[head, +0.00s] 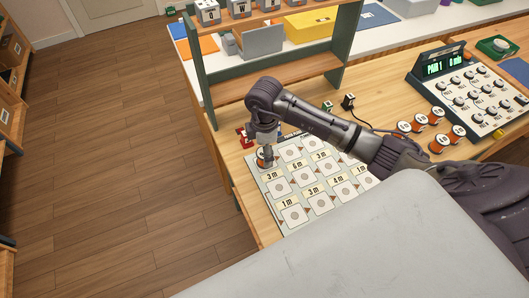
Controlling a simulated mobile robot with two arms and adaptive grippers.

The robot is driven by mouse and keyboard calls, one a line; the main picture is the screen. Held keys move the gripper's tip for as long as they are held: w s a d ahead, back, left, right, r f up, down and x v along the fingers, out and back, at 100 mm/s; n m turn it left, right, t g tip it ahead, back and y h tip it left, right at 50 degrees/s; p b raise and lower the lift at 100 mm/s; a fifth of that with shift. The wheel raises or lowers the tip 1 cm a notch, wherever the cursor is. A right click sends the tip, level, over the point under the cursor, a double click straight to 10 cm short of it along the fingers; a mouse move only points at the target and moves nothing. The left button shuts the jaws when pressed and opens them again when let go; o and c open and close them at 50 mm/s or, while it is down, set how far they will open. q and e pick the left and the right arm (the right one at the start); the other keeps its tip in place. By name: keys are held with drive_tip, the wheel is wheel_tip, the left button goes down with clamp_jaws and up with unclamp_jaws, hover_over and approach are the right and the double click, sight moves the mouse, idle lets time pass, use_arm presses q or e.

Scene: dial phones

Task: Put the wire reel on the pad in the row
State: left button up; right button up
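A light board (318,208) with rows of square pads and length labels such as "3 m" and "1 m" lies on the wooden table. My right arm reaches across from the right, and its gripper (268,150) points down at the board's far left corner. An orange and dark wire reel (262,160) is at the fingertips there, over or on the corner pad. The gripper partly hides it, so I cannot tell whether the fingers grip it or whether it touches the pad. Other visible pads look empty. My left gripper is out of view.
Several orange reels (437,146) stand at the right, near a control box (470,85) with knobs and a green display. A green-framed shelf (270,78) rises behind the board. A small red item (243,137) sits beside the board's far left corner. My grey body covers the foreground.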

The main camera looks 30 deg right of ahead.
wheel_tip(320, 180, up, 10)
drive_tip(key=b, duration=0.1)
drive_tip(key=shift+r+b, duration=0.25)
drive_tip(key=shift+b, duration=0.1)
idle(0.3)
